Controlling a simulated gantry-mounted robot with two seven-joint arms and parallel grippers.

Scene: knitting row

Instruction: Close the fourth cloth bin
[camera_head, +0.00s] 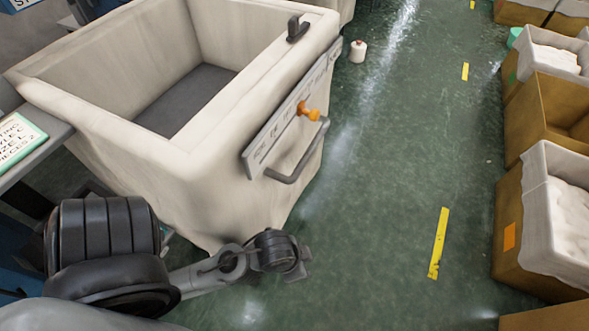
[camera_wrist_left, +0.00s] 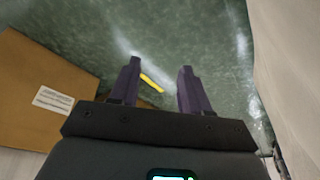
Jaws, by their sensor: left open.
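A large cream cloth bin (camera_head: 150,155) stands at the upper left of the head view, its top open and its dark grey floor bare. Its right side carries a long grey label plate (camera_head: 272,140), an orange knob (camera_head: 308,112) and a grey bar handle (camera_head: 302,160). Whether this is the fourth bin cannot be told. My left gripper (camera_head: 300,262) is low beside the bin's near right corner, below and apart from the handle. In the left wrist view my left gripper (camera_wrist_left: 160,66) is open, with only floor between its fingers. My right gripper is not in view.
Cardboard boxes with white cloth (camera_head: 572,215) line the right edge. Yellow strips (camera_head: 438,243) mark the green floor, which is mostly clear. A white cone (camera_head: 358,52) stands beyond the bin. A brown box (camera_wrist_left: 45,90) and pale cloth (camera_wrist_left: 290,70) flank my gripper in the wrist view.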

